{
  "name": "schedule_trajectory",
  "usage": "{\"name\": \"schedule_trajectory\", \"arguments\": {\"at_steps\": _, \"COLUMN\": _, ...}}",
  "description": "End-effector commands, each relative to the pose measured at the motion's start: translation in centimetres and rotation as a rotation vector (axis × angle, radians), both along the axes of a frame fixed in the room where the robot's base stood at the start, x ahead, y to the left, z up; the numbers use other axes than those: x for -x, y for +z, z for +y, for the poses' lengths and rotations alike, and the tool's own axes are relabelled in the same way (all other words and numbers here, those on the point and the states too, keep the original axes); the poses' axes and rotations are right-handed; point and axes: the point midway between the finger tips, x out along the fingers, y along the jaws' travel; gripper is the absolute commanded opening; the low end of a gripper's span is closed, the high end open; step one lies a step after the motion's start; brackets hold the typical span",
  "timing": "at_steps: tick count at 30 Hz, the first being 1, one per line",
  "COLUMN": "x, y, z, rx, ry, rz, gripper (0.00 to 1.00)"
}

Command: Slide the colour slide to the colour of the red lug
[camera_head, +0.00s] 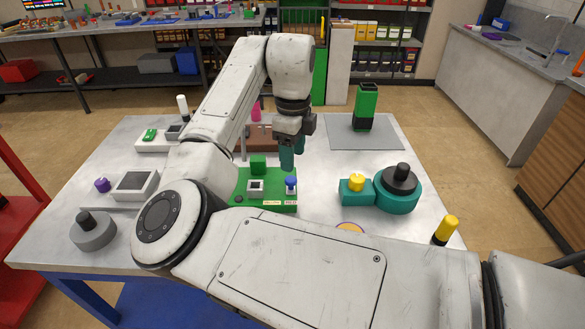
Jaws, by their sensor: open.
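My gripper (292,157) points down with its two dark teal fingers over the middle of the table. It is open, with nothing visible between the fingers. Below it stands a green unit (245,196) with a white-framed square, a blue-capped knob (291,183) and small labels on its front. A reddish-brown block (260,132) lies behind the fingers, partly hidden by my arm. A pink piece (256,112) stands behind that. I cannot clearly make out the colour slide or a red lug.
A teal unit (396,200) with a black knob and a yellow button stands to the right. A green and black block (366,108) stands on a grey mat (388,137). A grey round part (92,232) sits front left. The right part of the tabletop has free room.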

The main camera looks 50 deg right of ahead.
Motion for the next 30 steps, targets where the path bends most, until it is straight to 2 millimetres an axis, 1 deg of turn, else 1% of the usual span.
{"name": "schedule_trajectory", "arguments": {"at_steps": 1, "x": 0.0, "y": 0.9, "z": 0.0, "rx": 0.001, "ry": -0.001, "rz": -0.001, "gripper": 0.57}}
{"name": "schedule_trajectory", "arguments": {"at_steps": 3, "x": 0.0, "y": 2.0, "z": 0.0, "rx": 0.0, "ry": 0.0, "rz": -0.002, "gripper": 0.57}}
{"name": "schedule_trajectory", "arguments": {"at_steps": 6, "x": 0.0, "y": 3.1, "z": 0.0, "rx": 0.0, "ry": 0.0, "rz": 0.0, "gripper": 0.57}}
{"name": "schedule_trajectory", "arguments": {"at_steps": 9, "x": 0.0, "y": 3.8, "z": 0.0, "rx": 0.0, "ry": 0.0, "rz": 0.001, "gripper": 0.57}}
{"name": "schedule_trajectory", "arguments": {"at_steps": 13, "x": 0.0, "y": 4.1, "z": 0.0, "rx": -0.001, "ry": 0.0, "rz": 0.001, "gripper": 0.57}}
{"name": "schedule_trajectory", "arguments": {"at_steps": 28, "x": 0.0, "y": 4.1, "z": 0.0, "rx": 0.0, "ry": 0.0, "rz": 0.001, "gripper": 0.57}}
{"name": "schedule_trajectory", "arguments": {"at_steps": 30, "x": 0.0, "y": 4.4, "z": 0.0, "rx": 0.0, "ry": 0.0, "rz": 0.001, "gripper": 0.57}}
